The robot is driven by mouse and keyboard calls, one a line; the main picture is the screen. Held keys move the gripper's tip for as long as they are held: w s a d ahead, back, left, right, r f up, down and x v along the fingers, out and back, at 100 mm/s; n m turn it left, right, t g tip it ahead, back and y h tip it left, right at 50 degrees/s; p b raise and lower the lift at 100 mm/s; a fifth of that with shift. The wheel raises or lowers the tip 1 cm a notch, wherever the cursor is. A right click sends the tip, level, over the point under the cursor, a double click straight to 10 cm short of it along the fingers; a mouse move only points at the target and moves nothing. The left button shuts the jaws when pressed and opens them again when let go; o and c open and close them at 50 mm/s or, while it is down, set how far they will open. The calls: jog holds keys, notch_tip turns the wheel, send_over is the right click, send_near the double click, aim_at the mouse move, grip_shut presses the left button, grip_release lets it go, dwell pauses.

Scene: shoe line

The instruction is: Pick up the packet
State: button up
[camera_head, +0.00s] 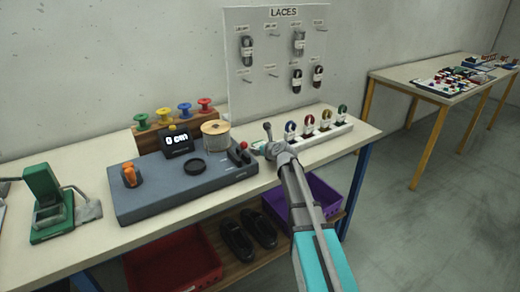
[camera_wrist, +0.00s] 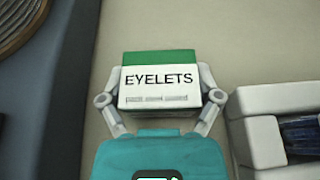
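The packet (camera_wrist: 158,82) is white with a green top band and the word EYELETS. It is in the middle of the wrist view, squarely between the two fingers of my gripper (camera_wrist: 160,75). The fingers are spread to about the packet's width, one close along each side; whether both press on it I cannot tell. In the head view my gripper (camera_head: 270,142) is low at the bench top, and only a small part of the packet (camera_head: 257,146) shows beside it.
A grey measuring machine (camera_head: 165,200) with a thread spool (camera_head: 216,134) stands left of my gripper. A white rack (camera_head: 325,135) with several lace bundles stands close on the right. The LACES board (camera_head: 270,90) rises behind. A green press (camera_head: 50,205) is at the far left.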

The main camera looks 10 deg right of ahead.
jog(key=c, duration=0.4)
jog(key=shift+r, duration=0.2)
jog(key=shift+c, duration=0.2)
jog(key=shift+r+p, duration=0.75)
jog(key=shift+p, duration=0.25)
jog(key=s+r+p, duration=1.1)
jog(key=s, duration=0.3)
jog(key=shift+r+p, duration=1.85)
jog(key=shift+r, duration=0.05)
